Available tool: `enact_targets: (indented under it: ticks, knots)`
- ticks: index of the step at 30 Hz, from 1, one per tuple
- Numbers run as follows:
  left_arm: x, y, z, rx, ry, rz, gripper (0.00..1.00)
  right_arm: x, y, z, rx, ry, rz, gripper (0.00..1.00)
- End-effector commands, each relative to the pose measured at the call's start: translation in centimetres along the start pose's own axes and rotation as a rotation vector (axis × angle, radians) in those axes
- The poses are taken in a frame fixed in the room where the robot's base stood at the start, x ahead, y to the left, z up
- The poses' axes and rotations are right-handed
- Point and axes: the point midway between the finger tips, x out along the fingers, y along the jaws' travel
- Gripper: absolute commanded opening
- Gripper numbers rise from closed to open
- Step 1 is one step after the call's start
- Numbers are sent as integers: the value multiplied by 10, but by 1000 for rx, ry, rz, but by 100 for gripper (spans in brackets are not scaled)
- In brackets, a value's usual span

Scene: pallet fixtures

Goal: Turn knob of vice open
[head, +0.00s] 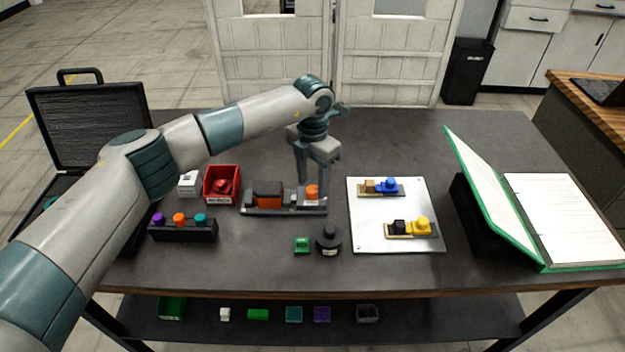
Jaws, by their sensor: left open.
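The vice (262,211) is a long dark grey fixture in the middle of the table, with a brown-orange block at its left part. Its knob (312,191) is an orange cylinder at the right end. My left gripper (312,176) points down over the right end of the vice. Its fingers are apart and empty, close above or just behind the knob. Whether they touch the knob I cannot tell. My right gripper is not in view.
A red bin (237,171) and a dark block with three coloured knobs (183,231) stand left of the vice. A white plate (364,238) with two small fixtures lies to the right.

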Motion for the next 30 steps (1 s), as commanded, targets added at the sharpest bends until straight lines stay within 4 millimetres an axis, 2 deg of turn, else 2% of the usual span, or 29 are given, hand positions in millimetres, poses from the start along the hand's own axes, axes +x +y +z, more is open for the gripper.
enact_targets:
  ticks: [6, 16, 21, 30]
  knots:
    - [14, 0, 0, 0, 0, 0, 46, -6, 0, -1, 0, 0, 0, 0]
    - [17, 0, 0, 0, 0, 0, 46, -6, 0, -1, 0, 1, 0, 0]
    - [17, 0, 0, 0, 0, 0, 5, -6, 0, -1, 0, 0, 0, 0]
    - [18, 0, 0, 13, -1, 1, 5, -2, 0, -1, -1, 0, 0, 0]
